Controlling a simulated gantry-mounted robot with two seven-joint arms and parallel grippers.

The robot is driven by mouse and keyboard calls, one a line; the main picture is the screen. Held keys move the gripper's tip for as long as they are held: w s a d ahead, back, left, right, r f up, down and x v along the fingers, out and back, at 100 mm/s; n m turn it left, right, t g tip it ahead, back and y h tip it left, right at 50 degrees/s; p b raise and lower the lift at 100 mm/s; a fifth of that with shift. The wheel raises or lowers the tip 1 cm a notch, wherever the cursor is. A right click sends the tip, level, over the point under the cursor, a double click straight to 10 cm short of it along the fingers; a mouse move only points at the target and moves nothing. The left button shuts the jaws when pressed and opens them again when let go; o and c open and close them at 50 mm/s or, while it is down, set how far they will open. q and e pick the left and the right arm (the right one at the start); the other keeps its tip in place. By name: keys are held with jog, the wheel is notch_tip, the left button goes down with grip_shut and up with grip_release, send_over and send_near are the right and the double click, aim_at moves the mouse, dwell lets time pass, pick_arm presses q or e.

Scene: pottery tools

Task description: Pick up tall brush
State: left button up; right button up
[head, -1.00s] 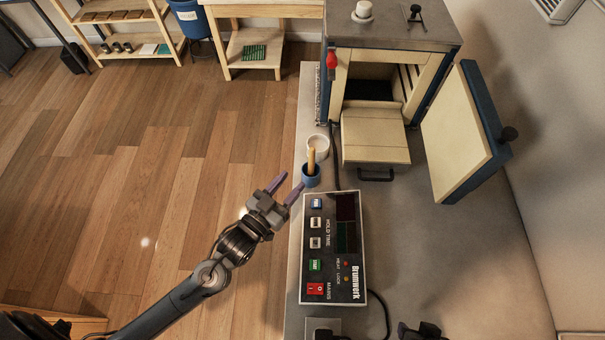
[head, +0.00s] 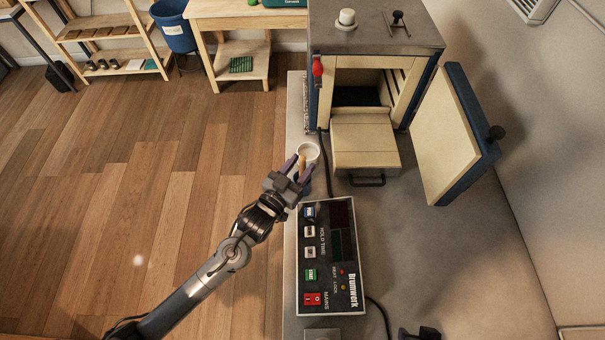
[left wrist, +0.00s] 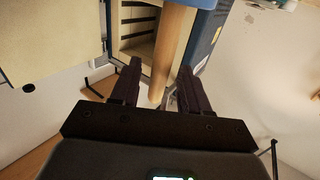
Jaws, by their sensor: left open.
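The tall brush shows as a tan wooden handle (head: 302,158) in the head view, standing in a small blue cup (head: 306,189) that is mostly hidden behind my gripper. My left gripper (head: 300,166) is open, with its purple-grey fingers at the handle, one on each side. In the left wrist view, the wooden handle (left wrist: 172,48) rises between the two dark fingers (left wrist: 159,68), with gaps visible beside it. Whether a finger touches it, I cannot tell. The brush's bristles do not show.
A white cup (head: 308,150) stands just behind the brush. A control box (head: 326,258) with buttons lies in front. The kiln (head: 370,60) stands behind right, its door (head: 443,135) swung open to the right. The grey worktop's left edge is close to the cups.

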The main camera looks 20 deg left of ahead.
pick_arm(q)
jog(key=shift+w+d, duration=0.15)
jog(key=shift+w, duration=0.4)
jog(key=shift+c, duration=0.3)
grip_shut()
